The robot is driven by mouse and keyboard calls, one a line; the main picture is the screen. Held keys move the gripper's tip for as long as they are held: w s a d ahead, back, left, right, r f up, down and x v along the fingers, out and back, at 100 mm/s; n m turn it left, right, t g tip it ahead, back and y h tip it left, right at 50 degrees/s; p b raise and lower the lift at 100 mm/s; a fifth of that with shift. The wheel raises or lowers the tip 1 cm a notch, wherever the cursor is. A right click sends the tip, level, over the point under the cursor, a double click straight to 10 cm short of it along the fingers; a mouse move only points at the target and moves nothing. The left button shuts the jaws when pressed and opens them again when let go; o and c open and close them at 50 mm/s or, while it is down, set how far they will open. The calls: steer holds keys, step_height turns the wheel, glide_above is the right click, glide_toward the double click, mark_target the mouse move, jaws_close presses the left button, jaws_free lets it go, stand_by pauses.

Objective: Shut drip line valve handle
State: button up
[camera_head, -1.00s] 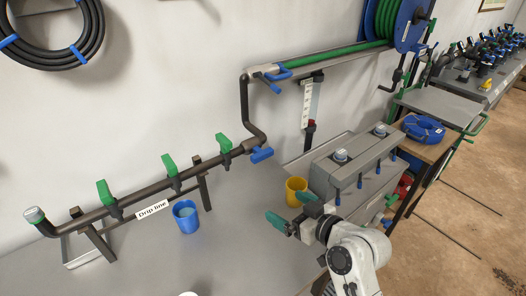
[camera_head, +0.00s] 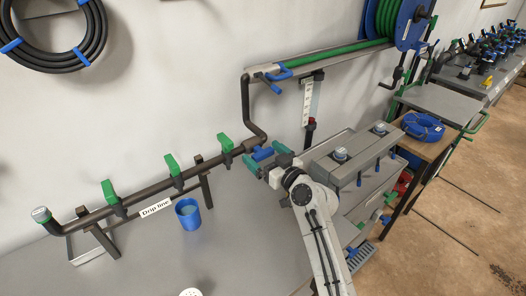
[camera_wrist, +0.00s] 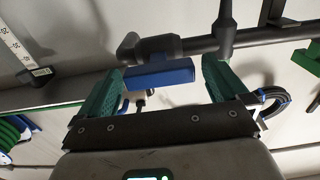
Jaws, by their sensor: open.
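The dark pipe (camera_head: 140,192) with the "Drip line" label (camera_head: 156,208) runs along the wall. A blue valve handle (camera_head: 263,154) sits at its right end, where a riser pipe bends upward. Three green handles stand upright along the pipe, the nearest (camera_head: 224,143) just left of the blue one. My gripper (camera_head: 267,157) is open at the blue handle, its green fingers on either side. In the wrist view, the blue handle (camera_wrist: 160,73) lies crosswise between the tips of my gripper (camera_wrist: 163,86). I see gaps beside it; contact cannot be told.
A blue cup (camera_head: 188,213) stands on the grey table left of my arm. A grey box (camera_head: 350,150) with round caps is close on the right. A blue lever (camera_head: 277,74) is on the upper pipe. The table's left part is mostly clear.

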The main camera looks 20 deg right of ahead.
steer(key=shift+w+a, duration=0.15)
steer(key=shift+w, duration=0.35)
steer(key=c, duration=1)
steer(key=shift+o, duration=0.2)
